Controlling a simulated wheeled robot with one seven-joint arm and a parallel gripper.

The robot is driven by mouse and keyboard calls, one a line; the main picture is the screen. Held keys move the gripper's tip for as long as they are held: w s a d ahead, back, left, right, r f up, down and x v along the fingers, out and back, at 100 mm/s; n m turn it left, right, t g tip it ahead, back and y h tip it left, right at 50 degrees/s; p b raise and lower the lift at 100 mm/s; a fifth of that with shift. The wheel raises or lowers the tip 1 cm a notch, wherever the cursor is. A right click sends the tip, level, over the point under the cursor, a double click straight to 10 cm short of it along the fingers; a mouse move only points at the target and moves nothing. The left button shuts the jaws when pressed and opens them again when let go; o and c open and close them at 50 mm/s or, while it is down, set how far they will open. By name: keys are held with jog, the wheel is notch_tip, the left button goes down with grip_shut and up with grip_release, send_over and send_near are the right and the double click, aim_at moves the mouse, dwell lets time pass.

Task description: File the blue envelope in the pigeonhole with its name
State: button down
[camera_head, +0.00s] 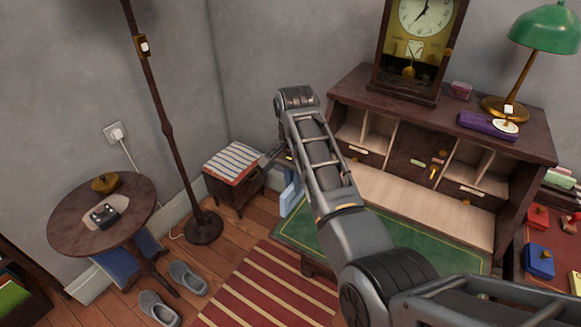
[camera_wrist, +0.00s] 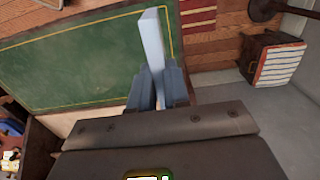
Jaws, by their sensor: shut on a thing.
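My gripper (camera_wrist: 155,88) is shut on the light blue envelope (camera_wrist: 152,38), which stands edge-on between the fingers in the wrist view. In the head view the envelope (camera_head: 290,198) hangs beside the left end of the desk, and my arm hides most of the gripper. The desk's pigeonholes (camera_head: 384,124) are at the back, apart from the envelope. They flank a central door (camera_head: 420,152). Small pale name labels show on the left (camera_head: 358,149) and right (camera_head: 472,192) sides, too small to read.
The green desk top (camera_head: 300,236) lies below my arm. A clock (camera_head: 412,45), purple case (camera_head: 487,126) and green lamp (camera_head: 545,30) stand on top. A small cabinet (camera_head: 230,187) and floor lamp (camera_head: 165,110) are to the left, a round table (camera_head: 75,205) farther left.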

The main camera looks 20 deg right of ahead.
aim_at(294, 204)
jog(key=shift+f, duration=2.2)
jog(key=shift+f+b, duration=1.9)
jog(key=shift+f, duration=0.45)
jog(key=c, duration=1)
grip_release()
jog(key=shift+r, duration=3.9)
